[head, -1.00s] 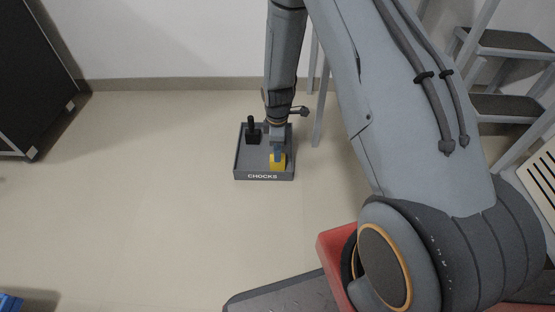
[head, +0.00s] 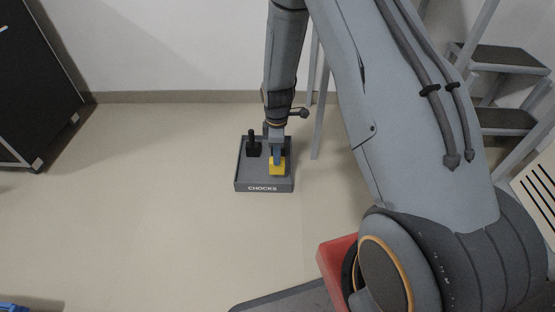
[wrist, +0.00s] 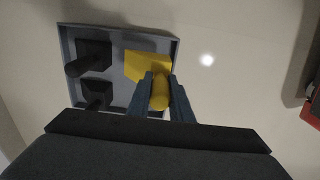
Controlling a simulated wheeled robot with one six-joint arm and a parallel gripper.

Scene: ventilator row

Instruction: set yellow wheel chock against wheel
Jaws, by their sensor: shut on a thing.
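The yellow wheel chock (head: 277,169) is at the right side of a grey tray labelled CHOCKS (head: 262,188) on the floor. My gripper (head: 277,158) points down over it. In the wrist view, my gripper (wrist: 160,88) is shut on the upright yellow handle of the chock, and the yellow block (wrist: 146,64) shows beyond the fingers. Whether the block rests on the tray floor or is slightly raised, I cannot tell. No wheel shows clearly as the chock's wheel.
A black chock (head: 253,147) stands in the tray; the wrist view shows two dark ones, one (wrist: 92,56) farther and one (wrist: 97,94) nearer. A black cabinet (head: 38,75) on casters stands left, grey steps (head: 503,60) right. The floor left of the tray is clear.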

